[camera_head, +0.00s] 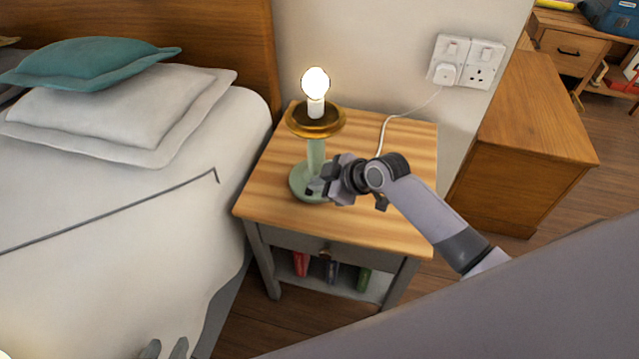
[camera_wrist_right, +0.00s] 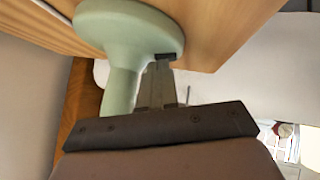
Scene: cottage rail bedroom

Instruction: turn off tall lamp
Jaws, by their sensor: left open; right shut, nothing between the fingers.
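The lamp (camera_head: 316,150) stands upright on the wooden nightstand, with a pale green stem and round base, a brass-coloured dish and a bare glowing bulb. My right gripper (camera_head: 318,188) is shut and empty at the right side of the lamp's base. In the right wrist view the green base (camera_wrist_right: 130,28) fills the upper left. A small dark switch (camera_wrist_right: 167,56) is at its edge, right at my shut fingertips (camera_wrist_right: 158,72); I cannot tell whether they press it. My left gripper (camera_head: 165,349) is open at the bottom edge, only its fingertips showing, away from the lamp.
The nightstand (camera_head: 400,220) has a drawer and a lower shelf holding several coloured items. A white cord (camera_head: 388,122) runs up to the wall sockets (camera_head: 466,62). A bed (camera_head: 110,215) with pillows is on the left, a wooden cabinet (camera_head: 530,130) on the right.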

